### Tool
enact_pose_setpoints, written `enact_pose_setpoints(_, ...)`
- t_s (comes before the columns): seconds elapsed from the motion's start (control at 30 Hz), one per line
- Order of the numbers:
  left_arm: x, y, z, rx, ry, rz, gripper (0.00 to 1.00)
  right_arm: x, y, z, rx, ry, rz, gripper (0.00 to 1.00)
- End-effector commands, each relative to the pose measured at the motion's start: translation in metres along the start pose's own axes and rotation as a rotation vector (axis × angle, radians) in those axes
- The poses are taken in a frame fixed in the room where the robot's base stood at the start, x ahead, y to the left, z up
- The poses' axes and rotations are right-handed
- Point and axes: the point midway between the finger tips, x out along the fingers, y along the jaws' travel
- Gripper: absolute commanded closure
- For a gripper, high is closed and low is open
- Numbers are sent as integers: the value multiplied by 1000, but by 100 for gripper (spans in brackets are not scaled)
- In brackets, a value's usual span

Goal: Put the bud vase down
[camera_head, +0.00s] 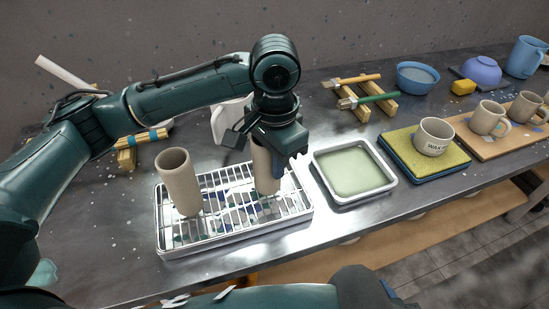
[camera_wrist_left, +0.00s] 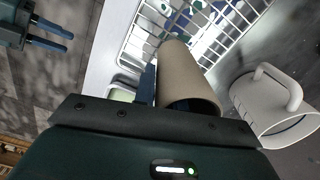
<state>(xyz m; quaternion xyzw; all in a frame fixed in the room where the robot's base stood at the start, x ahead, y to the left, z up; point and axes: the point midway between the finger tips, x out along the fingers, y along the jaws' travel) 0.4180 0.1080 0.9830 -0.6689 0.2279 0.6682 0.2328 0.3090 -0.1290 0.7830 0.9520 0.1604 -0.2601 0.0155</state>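The bud vase (camera_head: 262,165) is a tall, plain beige cylinder, upright over the right part of the wire drying rack (camera_head: 160,238). My left gripper (camera_head: 270,158) is above it and shut on its upper part. One blue finger lies along the vase's side. Whether the base touches the wires is hard to tell. My right gripper (camera_wrist_left: 50,35) shows at the upper left of the wrist view, its two blue fingers apart and empty.
A similar beige vase (camera_head: 179,183) stands on the rack's left part. A white mug (camera_head: 226,124), also in the wrist view (camera_wrist_left: 270,108), stands close behind the rack. A glaze tray (camera_head: 391,178) is to the right. A mug (camera_head: 434,137) sits on a yellow sponge pad (camera_head: 402,165).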

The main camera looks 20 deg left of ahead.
Motion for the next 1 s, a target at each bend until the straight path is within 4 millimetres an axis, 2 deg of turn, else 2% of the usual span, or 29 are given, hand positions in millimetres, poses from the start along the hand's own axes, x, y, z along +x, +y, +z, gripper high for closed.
enact_pose_setpoints(0.03,0,0,0,0,0,0,83,0,0,0,0,-1,0,64)
enact_pose_setpoints(0.17,0,0,0,0,0,-1,73,0,0,1,0,-1,0,64)
enact_pose_setpoints(0.47,-3,0,0,0,3,-2,73,2,0,4,2,-2,-2,64)
enact_pose_setpoints(0.63,-28,0,-1,0,5,-2,73,0,-1,0,0,-2,-2,64)
enact_pose_setpoints(0.9,-89,-1,-1,0,4,-4,73,-4,0,-4,-16,-6,-1,64)
enact_pose_setpoints(1.0,-105,-1,-1,-2,3,-4,73,-5,0,-4,-18,-11,0,64)
